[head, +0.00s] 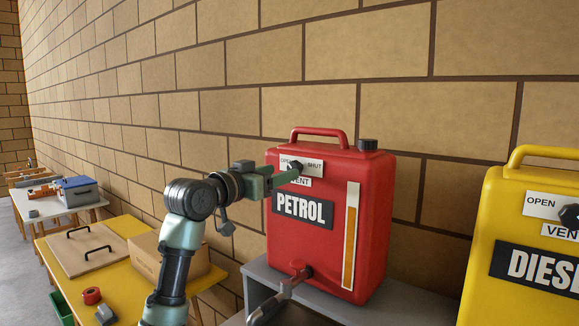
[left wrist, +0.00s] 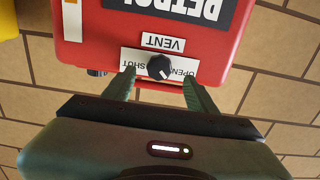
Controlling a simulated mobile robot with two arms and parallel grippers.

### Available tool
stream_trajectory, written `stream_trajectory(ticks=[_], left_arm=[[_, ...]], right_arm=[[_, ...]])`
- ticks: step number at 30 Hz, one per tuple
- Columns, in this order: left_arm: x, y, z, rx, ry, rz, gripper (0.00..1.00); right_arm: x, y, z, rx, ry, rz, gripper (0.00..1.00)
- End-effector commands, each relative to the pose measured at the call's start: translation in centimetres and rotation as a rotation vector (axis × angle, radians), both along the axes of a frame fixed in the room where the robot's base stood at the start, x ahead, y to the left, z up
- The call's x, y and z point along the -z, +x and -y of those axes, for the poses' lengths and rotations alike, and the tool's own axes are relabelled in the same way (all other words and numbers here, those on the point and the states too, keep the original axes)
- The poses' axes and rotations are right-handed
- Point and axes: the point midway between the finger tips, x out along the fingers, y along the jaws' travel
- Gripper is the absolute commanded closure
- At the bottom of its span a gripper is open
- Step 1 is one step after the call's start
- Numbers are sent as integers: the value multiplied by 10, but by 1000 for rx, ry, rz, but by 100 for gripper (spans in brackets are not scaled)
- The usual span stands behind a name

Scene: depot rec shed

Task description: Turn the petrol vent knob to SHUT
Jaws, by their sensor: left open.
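The red petrol can (head: 375,215) stands upright on a grey stand against the brick wall. Its black vent knob (head: 297,165) sits on a white OPEN/SHUT plate (head: 315,167) and is partly hidden by my gripper. My left gripper (head: 290,177) is open at the plate. In the left wrist view, the can is upside down and the knob (left wrist: 160,67) lies between my open, apart fingertips (left wrist: 163,80), touching neither as far as I can see. The knob's white mark seems to point down right, toward OPEN. My right gripper is not in view.
A yellow diesel can (head: 480,255) with its own vent knob (head: 570,215) stands at the right. A yellow table (head: 120,225) with a cardboard box (head: 147,258) and a board is at left.

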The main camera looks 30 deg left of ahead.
Motion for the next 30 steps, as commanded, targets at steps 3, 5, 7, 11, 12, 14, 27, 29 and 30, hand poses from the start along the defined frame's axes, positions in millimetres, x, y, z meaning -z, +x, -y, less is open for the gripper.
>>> stream_trajectory(ticks=[3, 5, 7, 11, 12, 14, 27, 29, 30], left_arm=[[-3, 20, 3, 1, -2, -1, 42], [-2, 27, 3, 2, -3, -2, 42], [-2, 34, 3, 1, -2, -1, 42], [0, 40, 4, 1, 1, -1, 42], [0, 40, 4, 1, 1, -1, 42], [1, 41, 4, 0, 2, -1, 42], [1, 40, 4, 0, 2, -2, 100], [1, 40, 4, 0, 5, -2, 100], [1, 40, 4, 0, 9, -1, 100]], right_arm=[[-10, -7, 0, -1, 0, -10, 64], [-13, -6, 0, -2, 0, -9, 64], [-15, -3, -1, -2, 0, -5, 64], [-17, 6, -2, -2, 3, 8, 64], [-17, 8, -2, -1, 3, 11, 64], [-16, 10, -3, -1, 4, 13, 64], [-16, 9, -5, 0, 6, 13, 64], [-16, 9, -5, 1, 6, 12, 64], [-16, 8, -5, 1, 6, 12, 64]])
